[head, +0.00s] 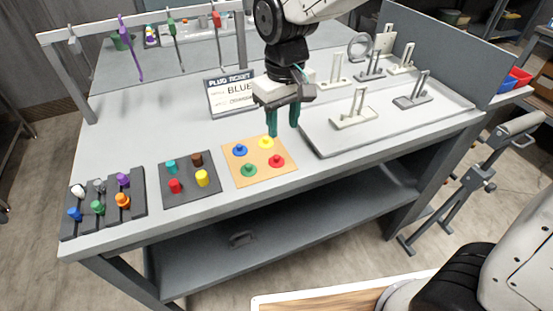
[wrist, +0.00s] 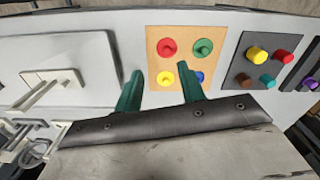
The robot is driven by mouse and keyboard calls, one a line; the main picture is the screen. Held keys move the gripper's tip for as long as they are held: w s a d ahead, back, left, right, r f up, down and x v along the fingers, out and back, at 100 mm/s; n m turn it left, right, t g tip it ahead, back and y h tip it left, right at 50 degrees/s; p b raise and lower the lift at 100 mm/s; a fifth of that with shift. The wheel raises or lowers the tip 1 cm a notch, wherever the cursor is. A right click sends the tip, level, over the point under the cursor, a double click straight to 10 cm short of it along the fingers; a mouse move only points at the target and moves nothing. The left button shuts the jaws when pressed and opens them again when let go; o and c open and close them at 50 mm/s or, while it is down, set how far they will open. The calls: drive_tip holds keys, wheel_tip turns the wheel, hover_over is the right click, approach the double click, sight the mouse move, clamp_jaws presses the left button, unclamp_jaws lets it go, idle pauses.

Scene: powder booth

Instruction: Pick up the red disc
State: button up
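The red disc (head: 277,160) lies on a tan board (head: 240,181) on the workbench, with a small knob on top. The board also holds a yellow disc (head: 266,143), a blue disc (head: 240,150) and a green disc (head: 249,170). In the wrist view the red disc (wrist: 167,47) is at the board's upper left, beyond the fingertips. My gripper (head: 283,131) has green fingers spread apart with nothing between them. It hangs above the back right part of the board. In the wrist view its fingers (wrist: 160,84) partly cover the blue disc (wrist: 199,77).
A dark tray (head: 190,190) with coloured pegs and a dark rack (head: 104,217) with several plugs stand to the left. A grey tray (head: 390,130) with upright stands lies right. Tools hang from a rear rail (head: 100,28).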

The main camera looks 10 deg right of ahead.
sight(276, 156)
drive_tip(key=shift+w+a+f, duration=0.3)
drive_tip(key=shift+a+f, duration=0.55)
drive_tip(key=shift+a, duration=0.1)
drive_tip(key=f, duration=0.7)
drive_tip(key=shift+s+d+f, duration=0.2)
drive_tip(key=shift+d, duration=0.05)
clamp_jaws()
